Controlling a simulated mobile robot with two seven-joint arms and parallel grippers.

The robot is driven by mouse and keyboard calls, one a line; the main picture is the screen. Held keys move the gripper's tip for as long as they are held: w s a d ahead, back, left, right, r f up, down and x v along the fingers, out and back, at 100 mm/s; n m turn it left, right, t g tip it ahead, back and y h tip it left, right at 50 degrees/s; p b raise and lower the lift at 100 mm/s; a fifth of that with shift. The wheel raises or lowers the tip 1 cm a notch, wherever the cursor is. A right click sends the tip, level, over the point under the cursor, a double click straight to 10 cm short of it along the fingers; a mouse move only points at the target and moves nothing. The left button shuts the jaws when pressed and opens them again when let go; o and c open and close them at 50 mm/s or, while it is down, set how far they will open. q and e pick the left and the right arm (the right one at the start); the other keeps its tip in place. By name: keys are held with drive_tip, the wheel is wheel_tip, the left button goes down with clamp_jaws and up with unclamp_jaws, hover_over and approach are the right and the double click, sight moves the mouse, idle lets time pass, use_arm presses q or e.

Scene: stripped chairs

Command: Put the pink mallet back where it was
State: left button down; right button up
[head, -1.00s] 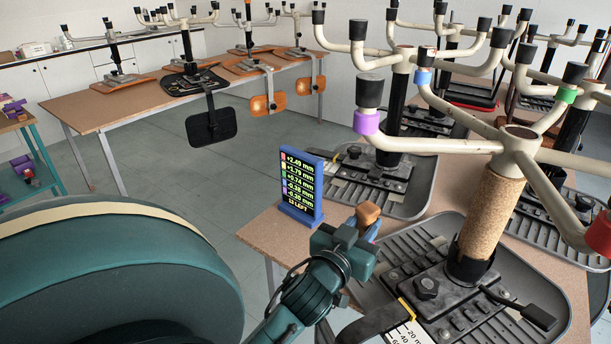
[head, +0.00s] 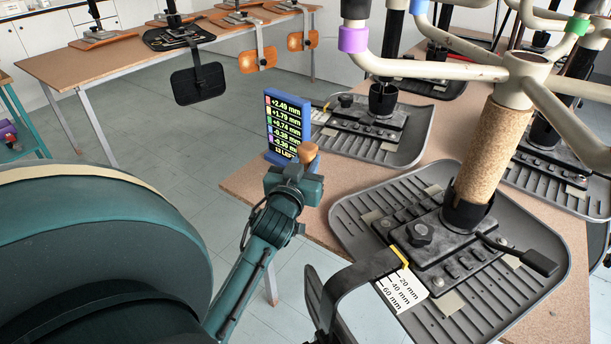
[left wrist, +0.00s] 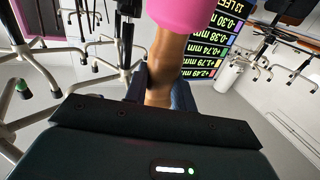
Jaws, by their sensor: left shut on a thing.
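The pink mallet has a pink head (left wrist: 182,12) and a brown wooden handle (left wrist: 165,65), as the left wrist view shows. My left gripper (left wrist: 158,92) is shut on the handle, with the pink head beyond the fingers. In the head view my left gripper (head: 296,182) is at the table's near left corner, by the blue-framed display (head: 287,125). Only the rounded wooden handle end (head: 307,152) shows above it there; the pink head is hidden. I cannot tell whether the mallet touches the table. My right gripper is not in view.
Upturned chair parts, with a cork-wrapped column (head: 490,150) and a grey ribbed seat plate (head: 350,215), fill the table (head: 245,185) to the right. A lever (head: 525,257) and a marked scale strip (head: 402,290) sit there. A second table (head: 60,68) stands at the back left.

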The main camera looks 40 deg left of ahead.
use_arm(q)
drive_tip(key=shift+f, duration=1.45)
drive_tip(key=shift+f+b, duration=0.2)
drive_tip(key=shift+b, duration=0.15)
drive_tip(key=c, duration=1.2)
unclamp_jaws()
drive_tip(key=shift+o, duration=0.2)
drive_tip(key=shift+r, duration=0.15)
